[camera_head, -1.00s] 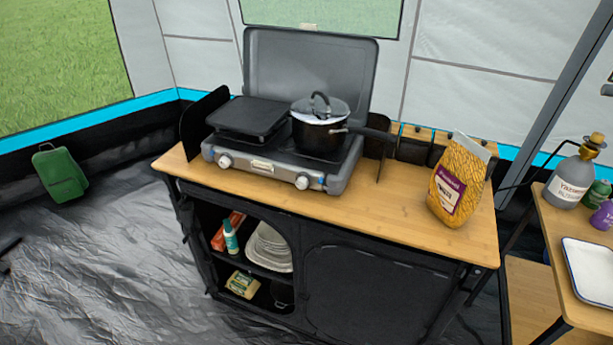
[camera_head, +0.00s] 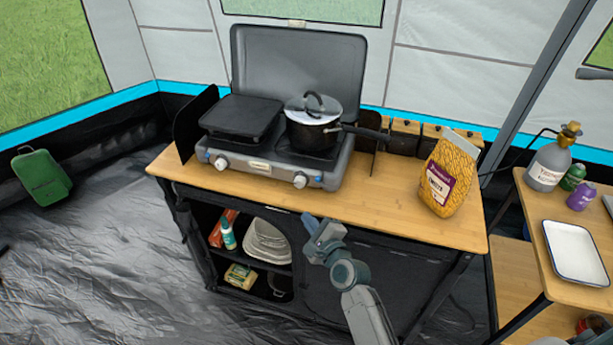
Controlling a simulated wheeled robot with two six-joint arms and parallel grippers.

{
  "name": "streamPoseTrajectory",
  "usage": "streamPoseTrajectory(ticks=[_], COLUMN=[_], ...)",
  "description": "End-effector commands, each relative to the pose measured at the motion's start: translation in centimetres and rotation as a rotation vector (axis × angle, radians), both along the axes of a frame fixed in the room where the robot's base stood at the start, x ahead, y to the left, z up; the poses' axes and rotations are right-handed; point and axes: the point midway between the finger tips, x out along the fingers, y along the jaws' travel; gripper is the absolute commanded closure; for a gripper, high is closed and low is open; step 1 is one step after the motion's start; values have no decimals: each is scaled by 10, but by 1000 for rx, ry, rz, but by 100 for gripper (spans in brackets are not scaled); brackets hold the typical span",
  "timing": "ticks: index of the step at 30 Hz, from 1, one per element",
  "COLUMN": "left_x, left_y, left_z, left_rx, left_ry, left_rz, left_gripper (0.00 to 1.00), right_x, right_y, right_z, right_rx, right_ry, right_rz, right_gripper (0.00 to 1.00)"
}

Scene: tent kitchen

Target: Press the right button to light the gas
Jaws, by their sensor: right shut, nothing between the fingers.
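The grey two-burner gas stove (camera_head: 265,160) stands on the wooden counter with its lid up. Its right button (camera_head: 300,180), a round pale knob, is on the front face below the pot. A matching left knob (camera_head: 221,163) is on the same face. A black pot (camera_head: 312,132) with a glass lid stands on the right burner. No flame shows under it. My right gripper (camera_head: 311,222) is shut and empty, in front of the counter's front edge, below the right button and apart from it. My left gripper is not in view.
A yellow pasta bag (camera_head: 447,178) stands on the right of the counter (camera_head: 380,205). The pot's handle points right. A side table at right holds a white tray (camera_head: 575,251) and bottles. The counter's front strip is clear.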

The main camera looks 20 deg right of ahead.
Motion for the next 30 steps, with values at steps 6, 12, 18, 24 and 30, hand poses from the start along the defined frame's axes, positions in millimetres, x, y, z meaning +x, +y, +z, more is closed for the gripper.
streamPoseTrajectory(ticks=[6, 12, 18, 24, 30], left_x=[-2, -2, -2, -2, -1], left_y=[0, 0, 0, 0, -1], left_z=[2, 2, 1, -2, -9], left_rx=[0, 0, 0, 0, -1], left_ry=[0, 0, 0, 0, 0], left_rz=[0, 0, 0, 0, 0], left_gripper=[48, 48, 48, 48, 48], right_x=[3, 3, 6, 23, 47], right_y=[1, 1, -1, -13, -29], right_z=[21, 20, 20, 19, 18], right_rx=[60, 61, 59, 56, 56], right_ry=[-25, -25, -25, -26, -26], right_rz=[-6, -6, -6, -6, -6], right_gripper=[100, 100, 100, 100, 100])
